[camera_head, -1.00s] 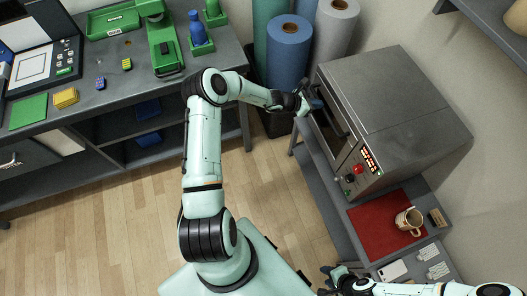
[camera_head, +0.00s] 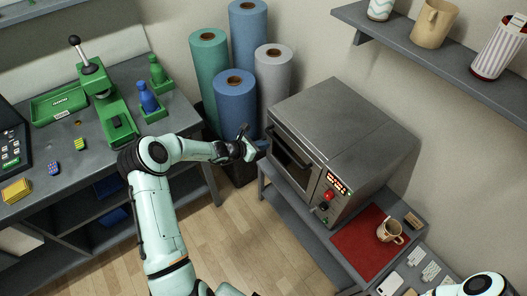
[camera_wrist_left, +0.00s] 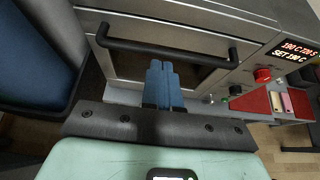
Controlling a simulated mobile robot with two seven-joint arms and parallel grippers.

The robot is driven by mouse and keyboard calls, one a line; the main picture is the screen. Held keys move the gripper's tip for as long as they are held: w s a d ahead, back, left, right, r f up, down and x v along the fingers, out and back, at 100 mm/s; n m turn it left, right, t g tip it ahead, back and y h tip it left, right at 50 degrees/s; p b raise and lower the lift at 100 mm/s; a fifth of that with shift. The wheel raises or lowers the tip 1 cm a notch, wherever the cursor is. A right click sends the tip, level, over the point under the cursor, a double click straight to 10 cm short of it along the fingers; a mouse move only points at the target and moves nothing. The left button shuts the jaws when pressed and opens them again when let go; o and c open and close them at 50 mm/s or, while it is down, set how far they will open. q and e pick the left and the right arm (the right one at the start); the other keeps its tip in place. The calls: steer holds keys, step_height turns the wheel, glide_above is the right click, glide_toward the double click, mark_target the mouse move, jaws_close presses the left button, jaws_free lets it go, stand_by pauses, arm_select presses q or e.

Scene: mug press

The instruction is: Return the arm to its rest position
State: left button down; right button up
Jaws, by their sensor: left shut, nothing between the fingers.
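My left arm reaches in from the lower left in the head view. Its gripper (camera_head: 263,146) is shut and empty, just left of the front of the grey oven (camera_head: 345,130). In the left wrist view, the blue fingers (camera_wrist_left: 164,84) are together with nothing between them. They overlap the picture of the oven door, below its black bar handle (camera_wrist_left: 165,42). A small gap or contact with the door cannot be told. The door looks shut. Part of my right arm shows at the lower right edge of the head view; its gripper is out of frame.
Upright rolls (camera_head: 236,105) stand behind my left gripper. A workbench (camera_head: 75,125) with a green press (camera_head: 112,110) is at left. A wall shelf (camera_head: 440,52) holds mugs. Open floor lies between.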

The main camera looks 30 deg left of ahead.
arm_select(q)
step_height(320, 180, up, 5)
steer(key=s+a, duration=0.1)
steer(key=s, duration=0.1)
steer(key=s+d+f+m+g, duration=0.8)
steer(key=s+d+f+m, duration=0.2)
steer(key=s+d+f, duration=0.6)
steer(key=s+d+f+m+g, duration=0.2)
steer(key=s+d+f+m, duration=0.1)
steer(key=s+m, duration=0.5)
steer(key=s+d+f+m+g+y, duration=0.1)
steer(key=s+d+f+m, duration=0.3)
steer(key=s+m, duration=0.5)
steer(key=shift+s+d+f+m+g, duration=0.3)
steer(key=shift+s+g, duration=0.2)
steer(key=shift+s, duration=0.25)
arm_select(e)
steer(key=shift+w+f, duration=0.2)
steer(key=shift+w, duration=0.05)
